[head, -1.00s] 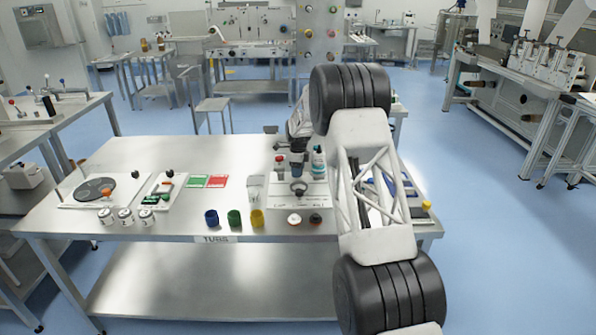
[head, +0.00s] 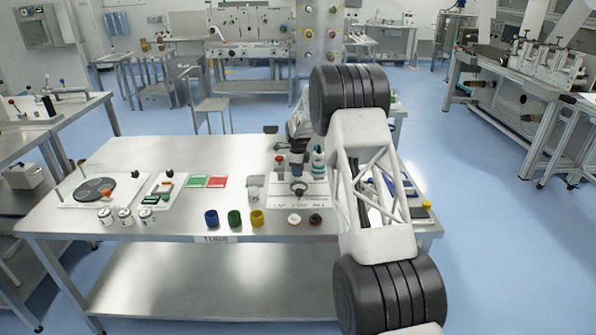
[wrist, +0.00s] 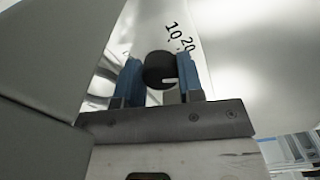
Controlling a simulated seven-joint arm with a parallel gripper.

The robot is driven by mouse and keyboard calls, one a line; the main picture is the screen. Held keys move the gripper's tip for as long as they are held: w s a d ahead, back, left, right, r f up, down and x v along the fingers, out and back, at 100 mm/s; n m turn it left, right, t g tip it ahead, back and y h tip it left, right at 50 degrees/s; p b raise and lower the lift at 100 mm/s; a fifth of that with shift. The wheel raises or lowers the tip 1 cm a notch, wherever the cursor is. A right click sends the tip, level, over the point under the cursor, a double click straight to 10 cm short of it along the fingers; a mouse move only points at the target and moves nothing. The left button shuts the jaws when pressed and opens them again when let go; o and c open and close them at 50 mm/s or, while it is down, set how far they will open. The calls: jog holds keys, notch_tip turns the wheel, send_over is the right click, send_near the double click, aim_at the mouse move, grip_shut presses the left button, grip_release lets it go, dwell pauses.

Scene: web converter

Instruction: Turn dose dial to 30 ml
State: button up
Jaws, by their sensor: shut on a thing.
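The dose dial (wrist: 157,64) is a round black knob with a short white mark at its lower right edge in the wrist view. It sits on a pale surface printed with "10" and "20" at the upper right of the knob; other scale figures are hidden or too faint to read. My gripper (wrist: 160,76) has blue fingers, one on each side of the knob, and is shut on it. In the head view the arm reaches over the right part of the bench; the finger contact is too small to make out there.
On the steel bench (head: 150,260) stand a red-capped bottle (head: 280,167), a teal-and-white bottle (head: 317,158) and a clear cup (head: 254,192). The bench's left rear is clear.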

jog(key=shift+m, duration=1.3)
jog(key=o, duration=0.9)
jog(key=shift+r, duration=0.1)
jog(key=shift+r, duration=3.85)
